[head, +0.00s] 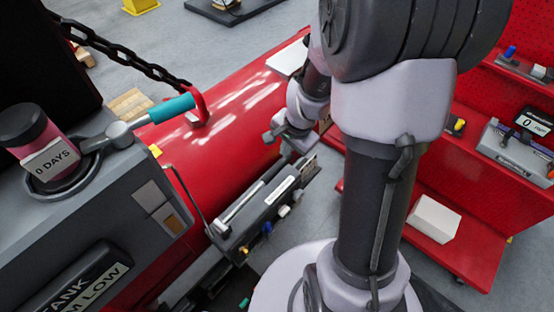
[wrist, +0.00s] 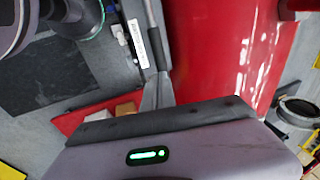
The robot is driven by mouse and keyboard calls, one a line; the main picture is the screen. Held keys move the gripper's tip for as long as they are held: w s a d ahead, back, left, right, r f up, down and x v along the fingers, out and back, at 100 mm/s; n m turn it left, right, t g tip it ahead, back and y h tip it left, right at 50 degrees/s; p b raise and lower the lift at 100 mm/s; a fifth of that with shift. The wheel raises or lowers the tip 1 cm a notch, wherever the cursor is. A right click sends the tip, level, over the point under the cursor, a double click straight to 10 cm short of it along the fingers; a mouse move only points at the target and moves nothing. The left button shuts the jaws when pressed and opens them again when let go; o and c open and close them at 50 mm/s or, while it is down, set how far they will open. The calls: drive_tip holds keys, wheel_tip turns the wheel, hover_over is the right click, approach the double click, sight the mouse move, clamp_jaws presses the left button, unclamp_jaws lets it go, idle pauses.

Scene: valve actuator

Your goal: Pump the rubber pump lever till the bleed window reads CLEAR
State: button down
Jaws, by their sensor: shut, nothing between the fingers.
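A lever with a teal grip (head: 172,107) and a grey metal arm reaches out from a round fitting on the grey housing (head: 120,215) at the left of the head view. It looks like the pump lever, though I cannot be sure. A small panel with a pale and an amber square (head: 158,208) is on the housing's face; I can read no CLEAR on it. My gripper (head: 288,142) is shut and empty, right of the lever and well apart from it, above the red cylinder's right side.
A jar with pink contents (head: 32,137) marked "0 DAYS" stands beside the lever. A black chain (head: 125,60) runs to a red hook (head: 201,106) on the red cylinder (head: 235,95). A narrow tool tray (head: 262,210) lies below my gripper. A red shelf unit (head: 470,150) stands right.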

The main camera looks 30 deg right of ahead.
sight(280, 165)
drive_tip(key=b+x, duration=0.3)
drive_tip(key=x, duration=0.7)
drive_tip(key=shift+d, duration=0.1)
drive_tip(key=shift+r, duration=0.1)
